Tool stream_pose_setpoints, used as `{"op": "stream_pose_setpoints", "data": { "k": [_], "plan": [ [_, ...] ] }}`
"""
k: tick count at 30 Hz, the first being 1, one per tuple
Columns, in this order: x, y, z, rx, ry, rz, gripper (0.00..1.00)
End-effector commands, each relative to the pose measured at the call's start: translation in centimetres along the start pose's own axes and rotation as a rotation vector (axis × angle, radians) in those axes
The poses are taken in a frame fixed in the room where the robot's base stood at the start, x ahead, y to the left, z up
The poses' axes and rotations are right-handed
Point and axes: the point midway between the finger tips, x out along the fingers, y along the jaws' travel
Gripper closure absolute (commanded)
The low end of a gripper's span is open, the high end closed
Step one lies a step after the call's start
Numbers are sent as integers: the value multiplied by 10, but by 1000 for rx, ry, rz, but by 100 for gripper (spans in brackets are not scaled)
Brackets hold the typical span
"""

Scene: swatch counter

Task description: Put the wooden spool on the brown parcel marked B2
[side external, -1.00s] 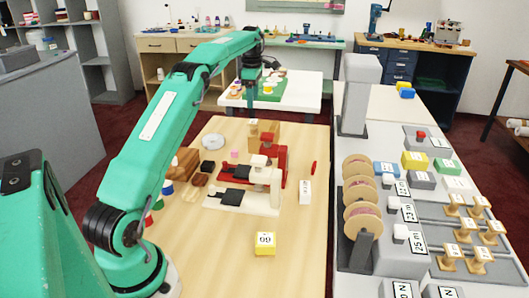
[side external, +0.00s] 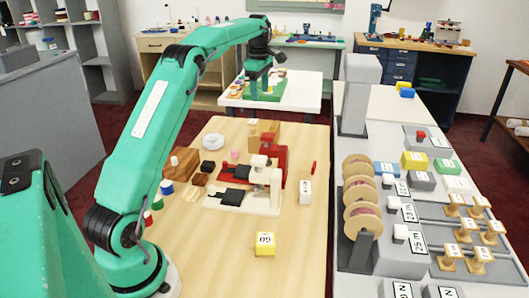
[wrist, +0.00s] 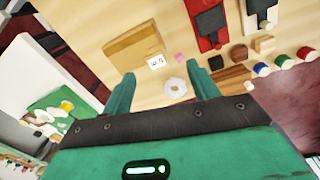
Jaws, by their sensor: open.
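A brown parcel (side external: 264,129) stands at the back of the wooden table, and it also shows in the wrist view (wrist: 127,50). Its white label (wrist: 156,62) is too small to read for certain. Several pale wooden spools (side external: 454,204) stand on the grey counter at right. I cannot tell which spool is the named one. My gripper (side external: 260,88) is open and empty, up beyond the back of the table. In the wrist view its fingers (wrist: 163,85) are apart, with a white ring seen between them and the parcel beyond.
Red and cream devices (side external: 272,165) with black pads stand mid-table. A yellow block (side external: 264,244) and a white block (side external: 305,190) lie at right. Brown wooden blocks (side external: 186,160) and coloured pieces line the left edge. Large reels (side external: 362,222) stand on the counter. The front table is fairly clear.

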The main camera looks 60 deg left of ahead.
Motion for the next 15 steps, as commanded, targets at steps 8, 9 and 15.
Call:
{"op": "stream_pose_setpoints", "data": {
  "k": [8, 9, 15],
  "plan": [
    [-50, -46, 48, 324, 1, 71, 40],
    [-55, -54, 54, 371, 2, 81, 40],
    [-79, -97, 80, 603, 11, 131, 40]
  ]
}}
